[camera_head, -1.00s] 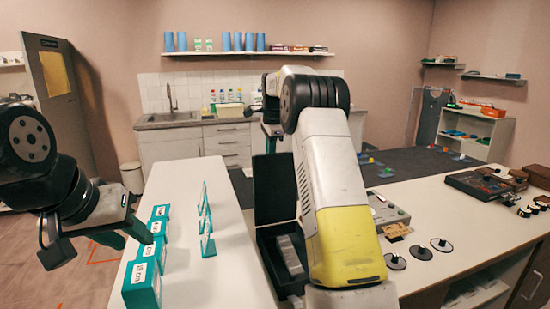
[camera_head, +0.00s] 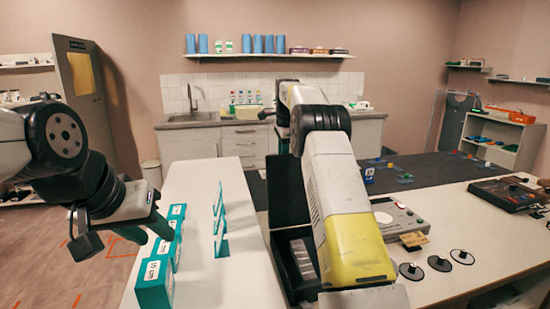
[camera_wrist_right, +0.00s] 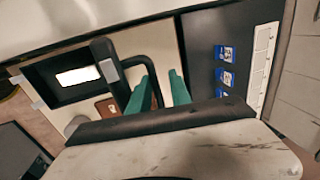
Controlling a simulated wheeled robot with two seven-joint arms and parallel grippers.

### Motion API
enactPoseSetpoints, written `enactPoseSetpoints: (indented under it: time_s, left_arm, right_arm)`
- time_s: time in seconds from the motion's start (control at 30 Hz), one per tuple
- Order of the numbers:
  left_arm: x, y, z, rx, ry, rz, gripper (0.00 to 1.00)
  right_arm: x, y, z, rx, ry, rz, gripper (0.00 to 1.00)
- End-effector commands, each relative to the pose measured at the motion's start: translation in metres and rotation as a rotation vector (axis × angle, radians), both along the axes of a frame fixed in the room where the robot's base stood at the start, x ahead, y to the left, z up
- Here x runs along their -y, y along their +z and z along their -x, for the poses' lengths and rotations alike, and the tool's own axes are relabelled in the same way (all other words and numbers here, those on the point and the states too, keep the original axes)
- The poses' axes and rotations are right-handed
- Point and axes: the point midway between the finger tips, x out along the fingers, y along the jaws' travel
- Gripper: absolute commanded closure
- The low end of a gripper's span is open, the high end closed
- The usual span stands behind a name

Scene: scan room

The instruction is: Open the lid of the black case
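The black case (camera_head: 278,240) stands on the white counter, left of my right arm in the head view. Its lid (camera_head: 285,192) stands upright, so the case is open. Grey blocks (camera_head: 301,258) show inside, and my right arm hides the case's right side. My right gripper is mostly hidden behind its arm in the head view. My left gripper (camera_head: 146,230) is at the left, beside the labelled boxes, away from the case. Its green fingers look apart and empty.
Teal-and-white labelled boxes (camera_head: 156,278) and thin teal stands (camera_head: 219,222) are on the counter left of the case. A grey device (camera_head: 397,218) and black discs (camera_head: 438,263) lie to the right. A dark mat (camera_head: 430,172) lies beyond.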

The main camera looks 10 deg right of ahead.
Motion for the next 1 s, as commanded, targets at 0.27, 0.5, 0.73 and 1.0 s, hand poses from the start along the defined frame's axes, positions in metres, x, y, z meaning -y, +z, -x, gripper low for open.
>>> enactPoseSetpoints:
  time_s: [0.27,0.5,0.73,1.0]
  left_arm:
    - [0.0,0.0,0.0,0.0,0.0,0.0,0.64]
    - [0.0,0.0,0.0,0.0,0.0,0.0,0.64]
    - [0.0,0.0,0.0,0.0,0.0,0.0,0.64]
    - [0.0,0.0,0.0,0.0,0.0,0.0,0.64]
  right_arm:
    - [-0.001,-0.006,-0.003,0.004,0.0,0.0,0.68]
    - [-0.001,-0.007,-0.002,0.001,-0.001,-0.001,0.68]
    - [-0.001,0.007,0.0,0.004,-0.001,0.0,0.68]
    - [0.001,0.059,0.009,0.014,0.0,0.001,0.68]
